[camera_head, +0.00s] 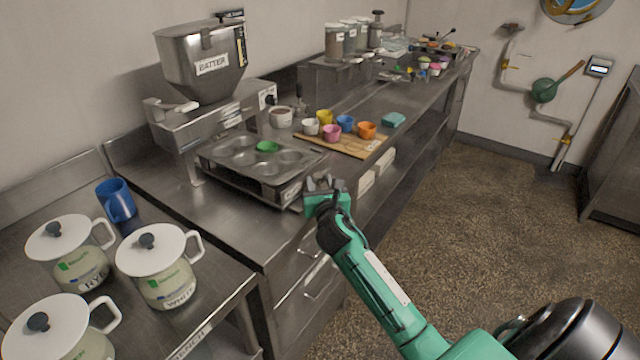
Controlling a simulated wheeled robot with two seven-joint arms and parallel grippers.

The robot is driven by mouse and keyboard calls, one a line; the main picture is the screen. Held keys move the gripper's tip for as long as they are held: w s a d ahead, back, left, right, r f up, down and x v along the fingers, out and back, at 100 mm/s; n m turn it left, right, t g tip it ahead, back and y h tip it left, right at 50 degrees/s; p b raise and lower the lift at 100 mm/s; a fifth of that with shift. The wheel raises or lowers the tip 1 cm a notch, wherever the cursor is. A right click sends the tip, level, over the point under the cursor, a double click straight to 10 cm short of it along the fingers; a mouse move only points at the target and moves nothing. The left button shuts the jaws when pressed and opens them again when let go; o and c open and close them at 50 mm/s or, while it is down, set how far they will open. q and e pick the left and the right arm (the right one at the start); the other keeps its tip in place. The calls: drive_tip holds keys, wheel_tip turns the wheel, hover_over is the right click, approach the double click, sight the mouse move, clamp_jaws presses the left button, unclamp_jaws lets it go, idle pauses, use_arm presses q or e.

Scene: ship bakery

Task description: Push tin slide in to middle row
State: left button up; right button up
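The grey muffin tin (219,151) lies on a slide (247,183) under the batter hopper (205,65). One green liner (267,146) sits in a cup in the tin's back row; the other cups that show look empty. My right gripper (325,183) is at the right front end of the slide, close to its labelled front plate. Its grey fingertips point toward the counter; I cannot tell whether they touch the slide or how far apart they are. Nothing shows held in it. My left gripper is out of view.
White lidded jars (160,265) and a blue mug (117,200) stand at the left. The floor (470,210) at right is clear.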

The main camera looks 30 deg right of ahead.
drive_tip(key=shift+c, duration=0.5)
clamp_jaws()
